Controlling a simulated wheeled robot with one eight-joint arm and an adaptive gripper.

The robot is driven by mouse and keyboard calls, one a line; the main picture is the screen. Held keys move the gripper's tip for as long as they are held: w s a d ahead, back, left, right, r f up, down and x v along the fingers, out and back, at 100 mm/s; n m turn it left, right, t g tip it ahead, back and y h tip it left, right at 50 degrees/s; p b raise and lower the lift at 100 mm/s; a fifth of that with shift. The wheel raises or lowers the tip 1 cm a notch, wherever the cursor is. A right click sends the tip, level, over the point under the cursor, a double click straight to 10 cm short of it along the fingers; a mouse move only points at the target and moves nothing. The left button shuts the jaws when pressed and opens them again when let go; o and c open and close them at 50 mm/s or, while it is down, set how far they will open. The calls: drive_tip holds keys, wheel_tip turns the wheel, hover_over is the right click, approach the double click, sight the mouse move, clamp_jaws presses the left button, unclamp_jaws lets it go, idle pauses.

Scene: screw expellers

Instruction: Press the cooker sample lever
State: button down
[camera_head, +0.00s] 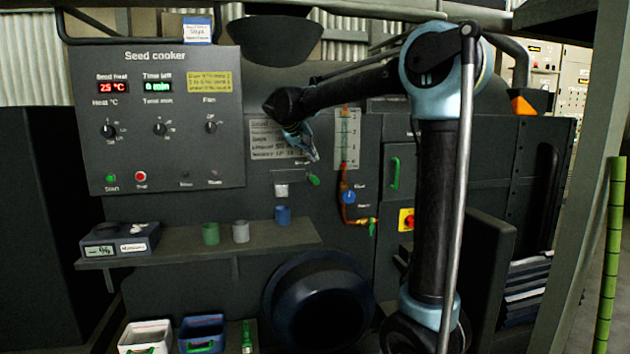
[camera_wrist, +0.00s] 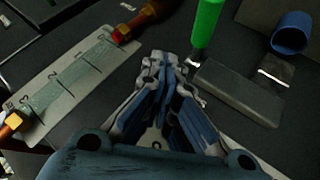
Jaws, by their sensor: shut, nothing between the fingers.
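The sample lever shows as a small green handle (camera_head: 314,180) on the seed cooker's dark front, beside a pale spout (camera_head: 281,190). In the wrist view the green handle (camera_wrist: 207,25) points away past the fingertips, on a dark grey block (camera_wrist: 240,92). My gripper (camera_head: 314,158) is just above the handle, tilted down towards the panel. In the wrist view my gripper (camera_wrist: 167,60) is shut and empty, with its tips beside the handle's near end. I cannot tell whether they touch it.
A sight gauge (camera_head: 347,140) with an orange tube and blue knob (camera_head: 348,197) is right of the lever. The control panel (camera_head: 160,120) is left.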

sight(314, 176)
drive_tip(key=shift+f, duration=2.1)
drive_tip(key=shift+s+f, duration=0.1)
drive_tip(key=shift+f, duration=1.8)
idle(2.0)
drive_tip(key=shift+r, duration=0.1)
idle(0.4)
drive_tip(key=shift+r, duration=1.9)
